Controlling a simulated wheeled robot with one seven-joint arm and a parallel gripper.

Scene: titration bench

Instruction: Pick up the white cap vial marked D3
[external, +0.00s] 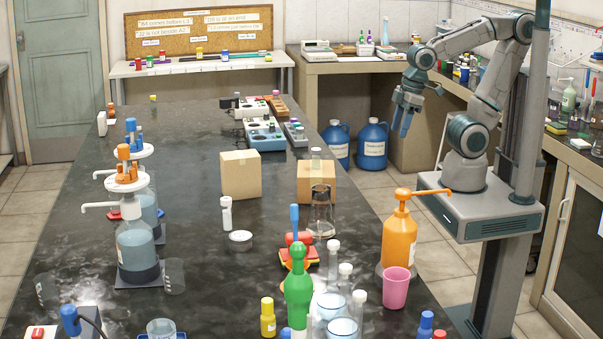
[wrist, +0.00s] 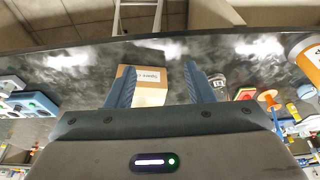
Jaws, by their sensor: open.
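My gripper (external: 405,132) is open and empty, high beside the right edge of the bench, with its fingers pointing down. In the wrist view my two blue fingers (wrist: 158,82) are spread apart, with a box beyond them. No D3 marking is legible in either view. A white bottle (external: 226,214) stands mid-bench. My gripper is far from all of these.
Cardboard boxes (external: 240,175) stand mid-bench, with a flask (external: 321,212) near the right one. An orange pump bottle (external: 396,240), pink cup (external: 396,288) and green bottle (external: 298,287) crowd the front right.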

